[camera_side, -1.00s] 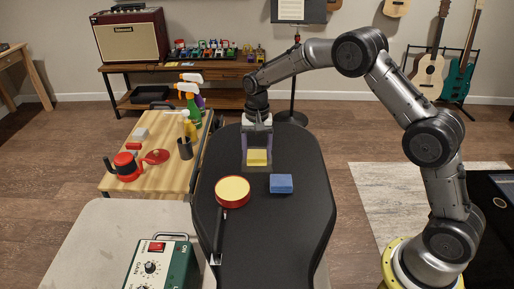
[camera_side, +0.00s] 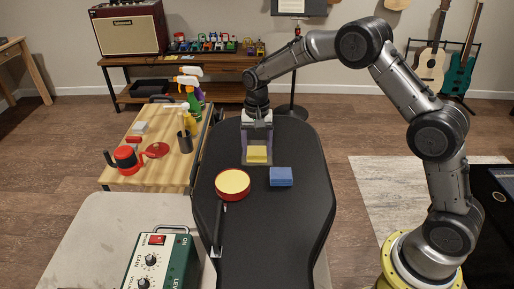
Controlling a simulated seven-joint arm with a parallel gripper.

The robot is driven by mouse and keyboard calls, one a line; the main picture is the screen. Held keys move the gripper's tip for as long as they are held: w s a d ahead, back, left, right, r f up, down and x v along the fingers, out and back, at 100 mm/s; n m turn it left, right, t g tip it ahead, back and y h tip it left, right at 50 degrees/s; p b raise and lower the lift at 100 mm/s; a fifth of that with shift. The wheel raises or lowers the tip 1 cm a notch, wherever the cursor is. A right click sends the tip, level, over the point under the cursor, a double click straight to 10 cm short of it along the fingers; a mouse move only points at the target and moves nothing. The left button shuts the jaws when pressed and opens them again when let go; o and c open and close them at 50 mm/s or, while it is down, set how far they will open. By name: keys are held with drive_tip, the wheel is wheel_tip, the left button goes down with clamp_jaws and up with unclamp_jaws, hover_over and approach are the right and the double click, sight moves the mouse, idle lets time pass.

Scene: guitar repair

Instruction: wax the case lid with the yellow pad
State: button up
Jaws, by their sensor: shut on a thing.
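The yellow pad (camera_side: 257,154) is between the fingers of my gripper (camera_side: 257,150), which is shut on it. It is over the far part of the black case lid (camera_side: 275,225); I cannot tell whether the pad touches the lid. A round red tin with pale yellow wax (camera_side: 233,183) sits on the lid, nearer and to the left of the pad. A blue block or sponge (camera_side: 281,176) lies on the lid to the right of the tin.
A dark long-handled tool (camera_side: 219,228) lies along the lid's left edge. A wooden side table (camera_side: 150,175) at left bears a red pot (camera_side: 126,158), a dark cup (camera_side: 185,141) and spray bottles (camera_side: 190,92). A green control box (camera_side: 160,262) stands front left. The lid's near part is clear.

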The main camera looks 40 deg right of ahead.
sight(257, 144)
drive_tip(key=shift+w+d, duration=2)
drive_tip(key=shift+s+a, duration=0.1)
drive_tip(key=shift+s+a+f, duration=0.15)
drive_tip(key=shift+s+a, duration=1.95)
drive_tip(key=shift+s, duration=0.05)
drive_tip(key=shift+d, duration=0.1)
drive_tip(key=shift+w+d, duration=2.1)
drive_tip(key=shift+w, duration=0.1)
drive_tip(key=shift+s+a, duration=2.1)
drive_tip(key=shift+a, duration=0.05)
